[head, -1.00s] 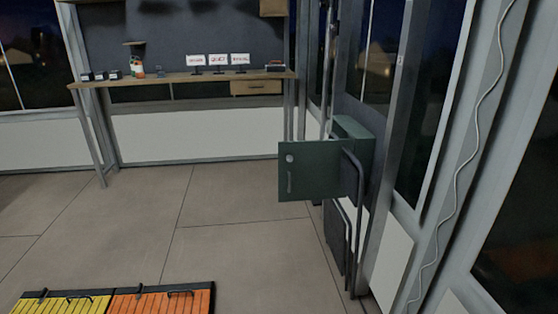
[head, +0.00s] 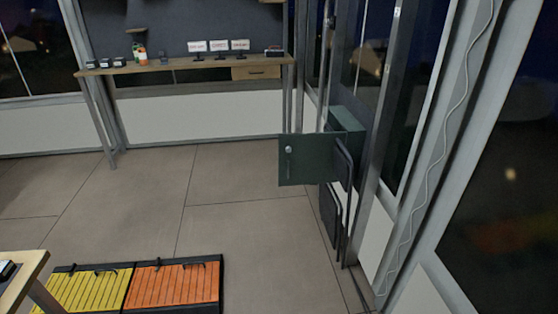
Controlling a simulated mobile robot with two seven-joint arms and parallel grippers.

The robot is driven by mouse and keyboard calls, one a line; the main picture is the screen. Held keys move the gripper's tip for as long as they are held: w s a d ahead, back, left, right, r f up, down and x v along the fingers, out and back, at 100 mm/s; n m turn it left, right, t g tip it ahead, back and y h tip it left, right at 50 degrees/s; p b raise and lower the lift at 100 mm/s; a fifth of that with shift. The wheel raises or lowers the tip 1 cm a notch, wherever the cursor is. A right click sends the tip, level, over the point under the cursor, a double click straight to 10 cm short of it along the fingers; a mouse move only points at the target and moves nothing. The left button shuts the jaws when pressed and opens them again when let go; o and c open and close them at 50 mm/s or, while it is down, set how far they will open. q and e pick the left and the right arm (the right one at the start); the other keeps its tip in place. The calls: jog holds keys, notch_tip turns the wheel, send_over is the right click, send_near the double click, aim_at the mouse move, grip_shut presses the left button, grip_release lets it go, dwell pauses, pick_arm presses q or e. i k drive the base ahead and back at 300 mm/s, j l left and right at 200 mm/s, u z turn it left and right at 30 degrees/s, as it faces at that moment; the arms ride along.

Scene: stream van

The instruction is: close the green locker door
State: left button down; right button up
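The green locker (head: 347,121) is mounted on the right wall, beyond a dark tubular rail. Its green door (head: 306,160) stands open, swung out to the left into the room, with its flat face toward me. A round light knob or lock shows near the door's left edge, with a handle below it. The inside of the locker is mostly hidden by the door and the rail. Neither of my grippers is in the head view.
A dark bent rail (head: 345,205) stands close by the locker. Yellow (head: 85,291) and orange (head: 176,284) slatted panels lie on the floor at front left. A wooden table corner (head: 22,277) is at lower left. A desk (head: 180,69) stands at the back. The middle floor is clear.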

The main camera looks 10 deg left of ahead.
aim_at(309, 162)
jog(key=i, duration=2.25)
jog(key=l+z, duration=0.05)
jog(key=l, duration=0.05)
